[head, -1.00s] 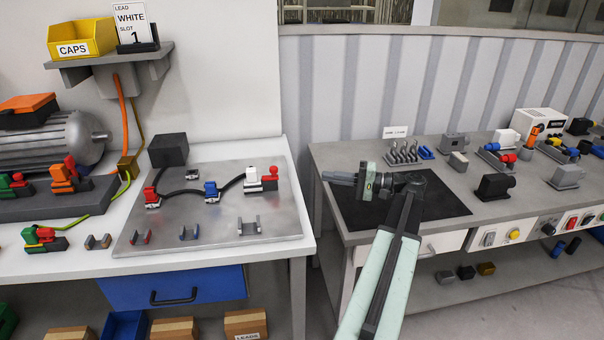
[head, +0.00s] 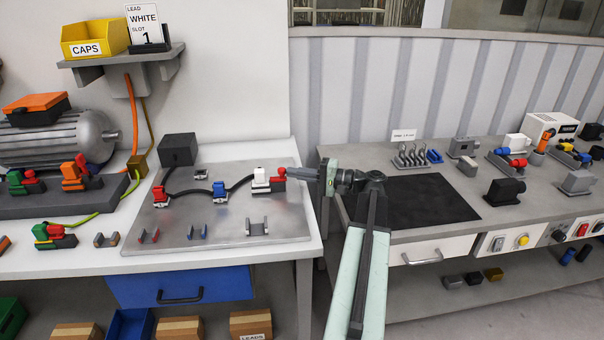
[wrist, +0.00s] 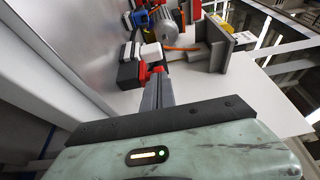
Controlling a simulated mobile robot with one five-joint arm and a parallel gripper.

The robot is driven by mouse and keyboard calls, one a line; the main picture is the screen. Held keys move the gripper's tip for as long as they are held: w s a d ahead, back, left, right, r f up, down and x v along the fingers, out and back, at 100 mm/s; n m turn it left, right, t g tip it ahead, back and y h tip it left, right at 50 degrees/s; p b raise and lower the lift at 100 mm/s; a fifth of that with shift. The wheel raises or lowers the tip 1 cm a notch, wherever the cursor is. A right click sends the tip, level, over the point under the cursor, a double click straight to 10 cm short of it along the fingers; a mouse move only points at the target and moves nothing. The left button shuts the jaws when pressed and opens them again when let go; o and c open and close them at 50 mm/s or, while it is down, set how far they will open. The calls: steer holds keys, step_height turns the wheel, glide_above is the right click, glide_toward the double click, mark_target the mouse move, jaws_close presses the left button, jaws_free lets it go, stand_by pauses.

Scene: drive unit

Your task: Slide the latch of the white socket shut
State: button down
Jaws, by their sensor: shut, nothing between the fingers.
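The white socket (head: 262,176) stands at the right end of the metal plate, a white block on a dark base. Its red latch (head: 279,174) is on the block's right side. In the wrist view the white block (wrist: 151,52) is just beyond the red latch (wrist: 145,71). My gripper (head: 290,172) is shut and empty, its fingers level and pointing left at the latch. In the wrist view the fingertips (wrist: 159,76) are right beside the latch; I cannot tell whether they touch it. The fingers partly hide the latch's near side.
Blue (head: 220,191) and red (head: 160,198) sockets stand further left on the metal plate (head: 185,228), joined by a black cable. Small empty cradles (head: 257,228) lie along the plate's front. A black mat (head: 425,203) on the right bench is clear.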

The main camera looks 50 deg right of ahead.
steer(key=shift+a, duration=0.1)
steer(key=shift+w+a, duration=0.6)
steer(key=shift+a, duration=0.05)
steer(key=shift+s+d, duration=0.15)
steer(key=shift+s, duration=0.1)
steer(key=v, duration=1.3)
steer(key=shift+s+d, duration=0.25)
